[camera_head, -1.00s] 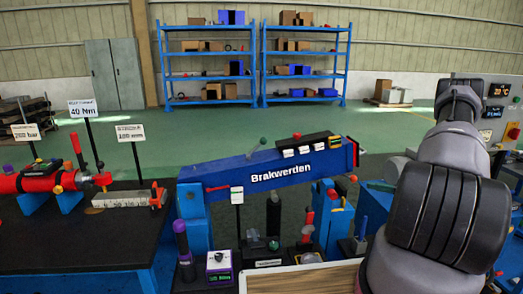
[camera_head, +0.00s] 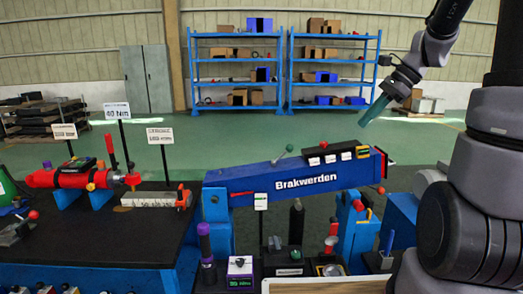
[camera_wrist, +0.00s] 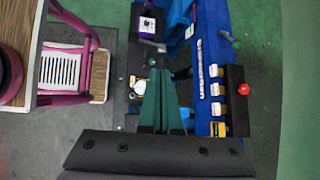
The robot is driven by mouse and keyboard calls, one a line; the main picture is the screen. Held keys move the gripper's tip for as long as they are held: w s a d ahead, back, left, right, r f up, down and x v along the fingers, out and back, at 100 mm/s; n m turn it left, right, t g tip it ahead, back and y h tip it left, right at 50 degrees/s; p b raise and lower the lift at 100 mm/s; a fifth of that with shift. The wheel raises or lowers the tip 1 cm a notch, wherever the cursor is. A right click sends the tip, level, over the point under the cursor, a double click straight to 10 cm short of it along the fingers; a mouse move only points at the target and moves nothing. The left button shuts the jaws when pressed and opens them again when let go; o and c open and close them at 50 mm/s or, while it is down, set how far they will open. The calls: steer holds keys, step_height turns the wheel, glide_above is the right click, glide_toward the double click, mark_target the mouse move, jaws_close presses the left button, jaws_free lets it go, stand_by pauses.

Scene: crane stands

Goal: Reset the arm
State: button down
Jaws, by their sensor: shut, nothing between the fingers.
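My arm is raised at the right of the head view. My gripper (camera_head: 364,122) hangs from it with teal fingers pointing down and left, in the air above the right end of the blue Brakwerden crane beam (camera_head: 300,178). In the wrist view the teal fingers (camera_wrist: 159,82) lie side by side, shut, with nothing between them. The crane beam (camera_wrist: 208,45) shows below and to the right of them there.
A dark bench (camera_head: 100,235) with a red cylinder (camera_head: 72,178) stands at the left. A wood-topped piece (camera_wrist: 45,98) with magenta framing is at the left of the wrist view. Blue shelves (camera_head: 235,80) stand far back, beyond open green floor (camera_head: 230,140).

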steer(key=s+a+r+n+t+h, duration=0.2)
steer(key=s+r+n, duration=0.2)
steer(key=s+n, duration=0.2)
steer(key=s+a+r+n+t+h, duration=0.2)
steer(key=s+r+n+t, duration=0.1)
steer(key=s+n, duration=0.4)
steer(key=shift+s+r+h, duration=0.4)
steer(key=shift+s+r, duration=0.05)
steer(key=shift+s, duration=0.8)
stand_by(0.4)
